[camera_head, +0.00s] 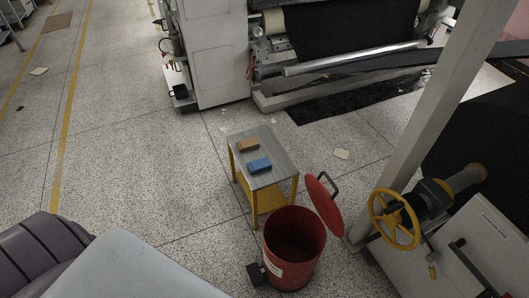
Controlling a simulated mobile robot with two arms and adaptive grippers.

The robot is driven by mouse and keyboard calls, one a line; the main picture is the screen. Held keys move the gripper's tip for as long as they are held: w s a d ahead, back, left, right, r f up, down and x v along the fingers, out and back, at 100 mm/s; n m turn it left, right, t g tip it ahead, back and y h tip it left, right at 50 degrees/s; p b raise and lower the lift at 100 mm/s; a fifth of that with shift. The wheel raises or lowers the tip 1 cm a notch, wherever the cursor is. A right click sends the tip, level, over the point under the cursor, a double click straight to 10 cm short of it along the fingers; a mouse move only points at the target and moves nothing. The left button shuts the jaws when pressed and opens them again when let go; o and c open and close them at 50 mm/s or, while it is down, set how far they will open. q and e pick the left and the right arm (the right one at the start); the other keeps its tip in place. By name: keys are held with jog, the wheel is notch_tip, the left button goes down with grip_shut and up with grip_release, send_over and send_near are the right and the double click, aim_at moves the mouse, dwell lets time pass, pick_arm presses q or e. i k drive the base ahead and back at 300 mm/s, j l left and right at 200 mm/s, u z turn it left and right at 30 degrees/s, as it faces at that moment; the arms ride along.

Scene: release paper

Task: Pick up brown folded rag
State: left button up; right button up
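The brown folded rag (248,146) lies on the grey top of a small yellow-legged table (274,185) near the middle of the head view. It lies flat toward the table's far end and nothing covers it. A blue folded item (260,166) lies close by on the near side of the rag. Neither of my grippers shows in this view.
A red bin (291,265), open at the top, stands just in front of the table, with a red lid (324,204) beside it. A yellow handwheel (393,219) and slanted post (423,115) stand right. A large machine (208,50) stands behind. Speckled floor (140,170) left is clear.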

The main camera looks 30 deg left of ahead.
aim_at(246, 144)
jog(key=k+j, duration=0.15)
jog(key=j, duration=0.25)
jog(key=k+j+z, duration=0.1)
jog(key=j, duration=0.3)
jog(key=k+j, duration=0.2)
jog(key=j, duration=0.2)
jog(key=i+j+z, duration=0.1)
jog(key=j, duration=0.3)
jog(key=i+j, duration=0.15)
jog(key=j, duration=0.25)
jog(key=i+j+z, duration=0.15)
jog(key=j, duration=0.2)
jog(key=j+z, duration=0.1)
jog(key=j, duration=0.3)
